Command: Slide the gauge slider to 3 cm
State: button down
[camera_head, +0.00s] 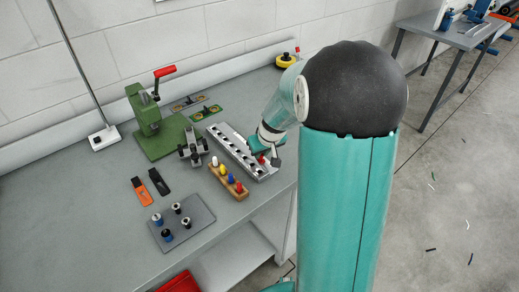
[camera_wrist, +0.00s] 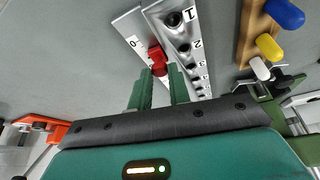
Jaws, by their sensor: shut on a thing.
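The gauge is a long grey metal bar (camera_head: 240,150) with a row of holes, lying on the bench. In the wrist view its plate (camera_wrist: 184,35) carries the numbers 1, 2 and more beside the holes, and a narrower strip (camera_wrist: 130,27) beside it carries a 0. The red slider (camera_wrist: 157,53) sits between plate and strip, near the 0. It also shows in the head view (camera_head: 262,159) at the bar's near right end. My gripper (camera_wrist: 160,72) is shut on the red slider, one green finger on each side. The fingertips partly hide it.
A wooden block (camera_head: 229,182) with white, blue, yellow and red pegs stands close beside the bar. A green press (camera_head: 150,115) with a red handle, a grey plate (camera_head: 188,222) with several small cylinders, and orange (camera_head: 142,191) and black tools lie farther left.

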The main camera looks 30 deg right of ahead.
jog(key=c, duration=1.3)
grip_release()
jog(key=v, duration=1.4)
jog(key=s+a+r, duration=0.3)
jog(key=s+a, duration=0.5)
jog(key=s, duration=0.1)
jog(key=s+a+r+t, duration=0.1)
jog(key=s+a+r, duration=0.2)
jog(key=s+a, duration=0.5)
jog(key=shift+s, duration=0.4)
